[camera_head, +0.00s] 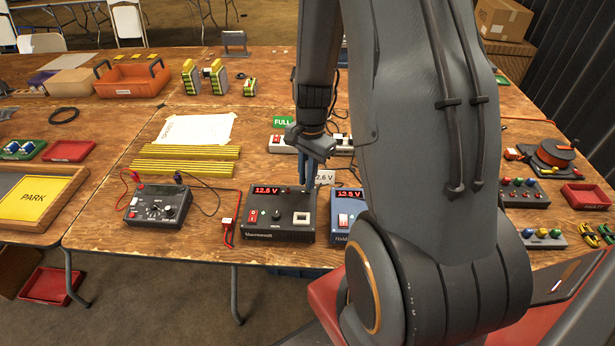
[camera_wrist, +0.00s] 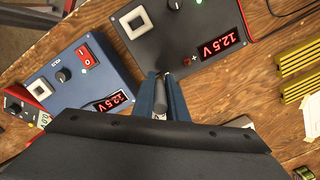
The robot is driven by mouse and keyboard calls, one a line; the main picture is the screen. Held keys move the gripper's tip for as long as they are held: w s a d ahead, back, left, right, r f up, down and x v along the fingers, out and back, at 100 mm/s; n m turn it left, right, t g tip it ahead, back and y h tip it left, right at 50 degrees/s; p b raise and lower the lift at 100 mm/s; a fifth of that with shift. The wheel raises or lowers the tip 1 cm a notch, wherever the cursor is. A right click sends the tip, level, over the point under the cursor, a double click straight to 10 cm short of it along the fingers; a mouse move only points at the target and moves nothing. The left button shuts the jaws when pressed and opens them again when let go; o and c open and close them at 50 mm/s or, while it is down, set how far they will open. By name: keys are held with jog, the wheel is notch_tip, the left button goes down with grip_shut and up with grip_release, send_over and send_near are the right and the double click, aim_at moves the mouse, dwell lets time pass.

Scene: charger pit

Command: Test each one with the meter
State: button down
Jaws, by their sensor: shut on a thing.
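A black meter (camera_head: 155,207) with a dial and red and black leads lies left of centre on the table. A black bench unit (camera_head: 280,214) with a red 12.5 V display stands to its right. A blue unit (camera_head: 346,222), also showing 12.5 V, is partly hidden by my arm. Both also show in the wrist view, the black one (camera_wrist: 177,38) above and the blue one (camera_wrist: 62,72) at left. My gripper (camera_head: 304,178) is behind the black unit, pointing down. In the wrist view my gripper (camera_wrist: 160,88) is shut on a small grey cylinder (camera_wrist: 160,107), mostly hidden.
Yellow strips (camera_head: 190,160) and a white sheet (camera_head: 197,128) lie behind the meter. A power strip (camera_head: 282,144) and a green FULL label (camera_head: 284,121) are further back. A yellow PARK tray (camera_head: 38,198) is at left. My arm hides much of the right side.

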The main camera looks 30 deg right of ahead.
jog(key=shift+f, duration=0.9)
dwell(1.6)
jog(key=c, duration=1.4)
grip_release()
jog(key=shift+o, duration=0.2)
jog(key=shift+r+p, duration=3.1)
jog(key=shift+r, duration=0.7)
jog(key=shift+a, duration=0.1)
